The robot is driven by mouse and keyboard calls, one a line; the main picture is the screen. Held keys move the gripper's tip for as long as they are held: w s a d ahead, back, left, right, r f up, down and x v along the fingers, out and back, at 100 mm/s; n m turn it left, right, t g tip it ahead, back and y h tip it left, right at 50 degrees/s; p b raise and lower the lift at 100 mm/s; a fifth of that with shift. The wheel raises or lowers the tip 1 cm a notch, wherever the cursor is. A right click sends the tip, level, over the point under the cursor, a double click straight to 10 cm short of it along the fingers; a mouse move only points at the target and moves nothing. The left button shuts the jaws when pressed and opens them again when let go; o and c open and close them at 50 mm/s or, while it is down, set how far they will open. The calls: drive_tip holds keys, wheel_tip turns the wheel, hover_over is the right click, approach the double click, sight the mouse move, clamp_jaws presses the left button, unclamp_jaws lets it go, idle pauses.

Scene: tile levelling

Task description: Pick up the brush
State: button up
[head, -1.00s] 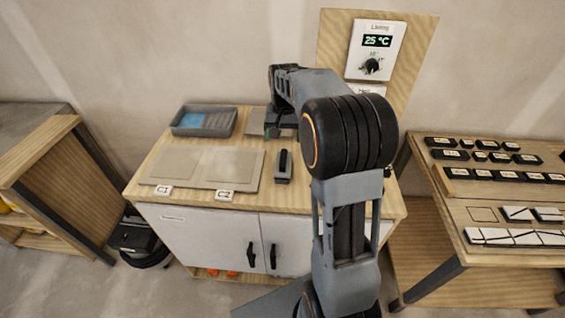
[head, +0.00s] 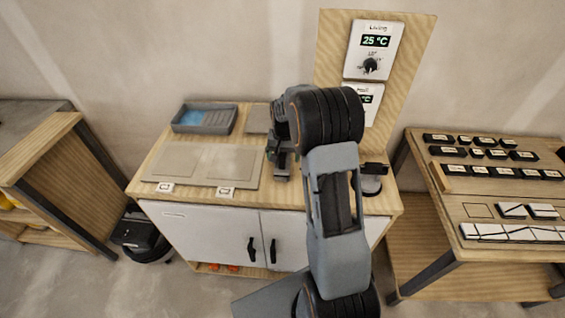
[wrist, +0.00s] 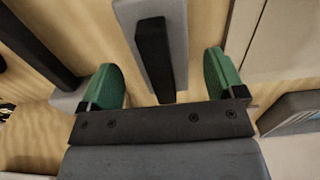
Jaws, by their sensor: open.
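My gripper (wrist: 160,68) is open, with its two green fingertips apart. In the wrist view a grey flat-based tool with a black bar handle (wrist: 152,48) shows between and beyond the fingers. I take it for the brush, but no bristles show. The fingers do not visibly touch it. In the head view my gripper (head: 281,150) is over this tool on the cabinet top, and my arm and gripper hide most of it.
A board with two tile squares (head: 205,183) lies left of my gripper on the cabinet top. A grey tray (head: 203,132) with blue inside stands behind it. Thermostat panels (head: 375,50) rise at the back. A table with black-and-white pieces (head: 455,205) stands at right.

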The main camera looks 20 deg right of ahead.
drive_tip(key=shift+f, duration=1.35)
drive_tip(key=c, duration=1)
